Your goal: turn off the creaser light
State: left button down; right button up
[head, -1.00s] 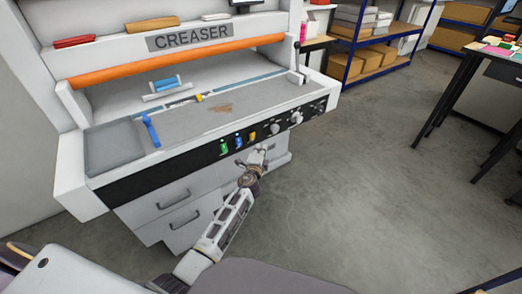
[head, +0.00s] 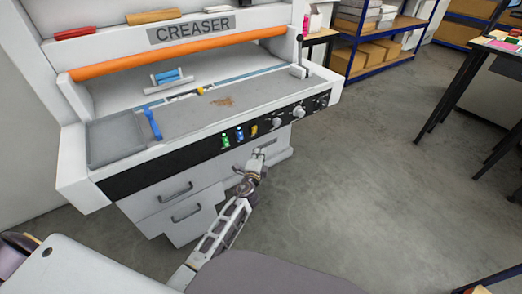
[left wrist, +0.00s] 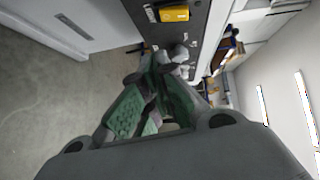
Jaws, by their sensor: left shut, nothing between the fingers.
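The creaser (head: 190,100) is a large white machine at the left of the head view. Its black front panel (head: 180,162) carries a green switch (head: 226,141), a blue switch (head: 240,134), a yellow switch (head: 253,130) and several knobs, one of them pale (head: 277,122).
White drawers (head: 175,190) with handles sit under the panel, left of my arm. A blue clamp (head: 153,123) lies on the creaser's bed. Shelves with boxes (head: 375,50) stand at the back and a dark table (head: 480,75) at the right. The grey floor between is clear.

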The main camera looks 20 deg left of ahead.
pick_arm(q)
jog(key=shift+s+d+f, duration=0.15)
jog(key=shift+s, duration=0.85)
jog(key=shift+s+d+f, duration=0.1)
jog(key=shift+s+f, duration=0.05)
jog(key=shift+s, duration=0.85)
